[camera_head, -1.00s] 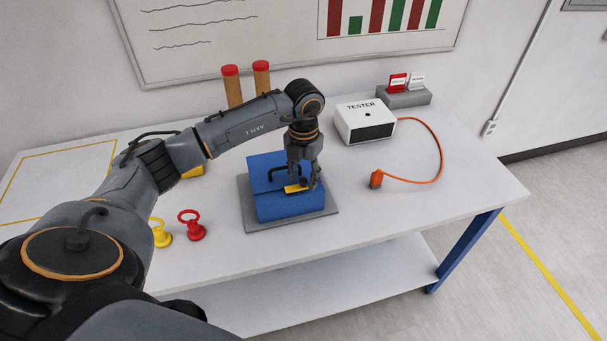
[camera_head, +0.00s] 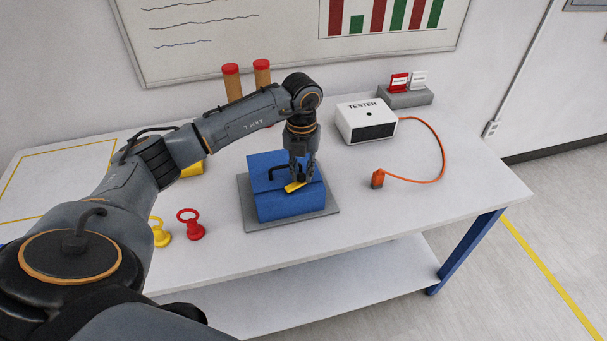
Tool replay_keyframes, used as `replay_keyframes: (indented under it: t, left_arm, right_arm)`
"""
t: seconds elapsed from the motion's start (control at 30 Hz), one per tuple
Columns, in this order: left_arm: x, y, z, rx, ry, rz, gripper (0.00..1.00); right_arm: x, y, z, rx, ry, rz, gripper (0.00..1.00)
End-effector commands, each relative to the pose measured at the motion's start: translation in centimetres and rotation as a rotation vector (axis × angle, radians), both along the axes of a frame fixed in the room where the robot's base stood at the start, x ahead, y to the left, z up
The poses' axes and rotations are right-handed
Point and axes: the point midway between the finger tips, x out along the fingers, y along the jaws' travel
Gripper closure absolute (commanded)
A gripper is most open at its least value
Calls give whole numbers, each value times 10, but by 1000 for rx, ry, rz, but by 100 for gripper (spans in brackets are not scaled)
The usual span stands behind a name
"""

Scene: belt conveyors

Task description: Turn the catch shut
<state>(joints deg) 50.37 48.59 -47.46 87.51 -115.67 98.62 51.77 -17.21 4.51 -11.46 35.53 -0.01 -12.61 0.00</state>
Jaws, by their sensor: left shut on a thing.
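A blue box (camera_head: 289,204) with a black handle on its lid sits on a grey mat (camera_head: 254,226) on the white table. The catch (camera_head: 294,187) is a yellow bar on the front upper edge of the box, and it lies tilted, its right end higher. My left gripper (camera_head: 302,180) reaches down from above, shut on the catch near its right end. The fingers hide part of the catch and the handle. My right gripper is not in view.
Red (camera_head: 190,225) and yellow (camera_head: 160,233) ringed pieces stand left of the box. A white tester (camera_head: 366,123) with an orange cable and plug (camera_head: 377,179) is at the right. Two red-capped cylinders (camera_head: 262,77) stand behind. The table front right is clear.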

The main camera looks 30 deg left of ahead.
Motion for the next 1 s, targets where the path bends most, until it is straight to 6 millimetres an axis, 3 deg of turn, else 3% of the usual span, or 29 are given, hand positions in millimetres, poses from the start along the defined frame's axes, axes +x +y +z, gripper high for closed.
replay_keyframes:
  t: [0.5,1.0]
  left_arm:
    - [3,14,1,0,-2,363,100]
    - [3,17,1,0,-3,448,100]
  right_arm:
    - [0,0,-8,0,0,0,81]
    - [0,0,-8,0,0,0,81]
